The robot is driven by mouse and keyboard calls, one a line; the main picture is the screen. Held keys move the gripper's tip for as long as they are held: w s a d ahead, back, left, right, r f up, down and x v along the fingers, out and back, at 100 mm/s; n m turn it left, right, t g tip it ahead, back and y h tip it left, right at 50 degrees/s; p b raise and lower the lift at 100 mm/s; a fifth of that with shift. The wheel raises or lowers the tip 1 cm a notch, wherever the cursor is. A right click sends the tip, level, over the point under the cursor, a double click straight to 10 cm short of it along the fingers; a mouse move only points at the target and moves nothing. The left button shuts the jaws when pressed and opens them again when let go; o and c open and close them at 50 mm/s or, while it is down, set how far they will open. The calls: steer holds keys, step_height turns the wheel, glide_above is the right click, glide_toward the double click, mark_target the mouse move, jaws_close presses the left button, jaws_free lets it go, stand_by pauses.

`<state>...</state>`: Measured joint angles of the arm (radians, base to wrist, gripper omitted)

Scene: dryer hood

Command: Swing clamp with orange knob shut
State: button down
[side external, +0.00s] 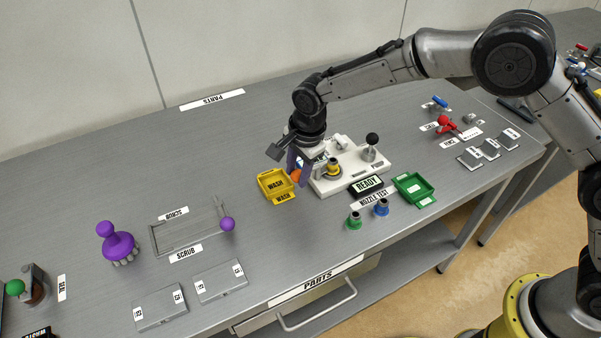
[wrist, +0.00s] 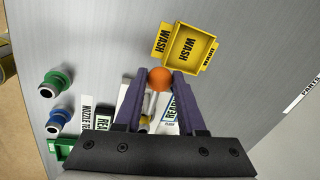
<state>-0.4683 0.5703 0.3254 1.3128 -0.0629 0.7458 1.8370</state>
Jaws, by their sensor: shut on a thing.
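The orange knob (wrist: 159,78) of the clamp sits between the two purple fingertips of my gripper (wrist: 160,82) in the wrist view, and the fingers are shut on it. In the side view my gripper (side external: 298,165) reaches down at the left end of the white fixture (side external: 325,184), and a bit of the orange knob (side external: 296,176) shows beside a finger. A metal clamp arm (wrist: 148,104) runs back from the knob between the fingers. Most of the clamp is hidden by my gripper, so its angle is hard to tell.
A yellow WASH tray (side external: 277,187) lies close by the knob. A black-knobbed lever (side external: 371,146) stands on the fixture's right. A READY sign (side external: 366,185), a green tray (side external: 414,188) and green and blue nozzles (side external: 381,207) lie in front. The table behind is clear.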

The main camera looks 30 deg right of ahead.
steer(key=shift+w+r+m, duration=0.15)
steer(key=shift+w+m, duration=0.15)
steer(key=shift+m, duration=0.1)
steer(key=c, duration=0.8)
jaws_free()
steer(key=shift+o, duration=1.4)
steer(key=shift+s, duration=0.1)
step_height(320, 180, up, 13)
steer(key=s, duration=0.2)
steer(key=shift+s+d+r, duration=0.2)
steer(key=shift+s+d, duration=0.05)
steer(key=shift+s, duration=0.05)
steer(key=shift+d, duration=0.1)
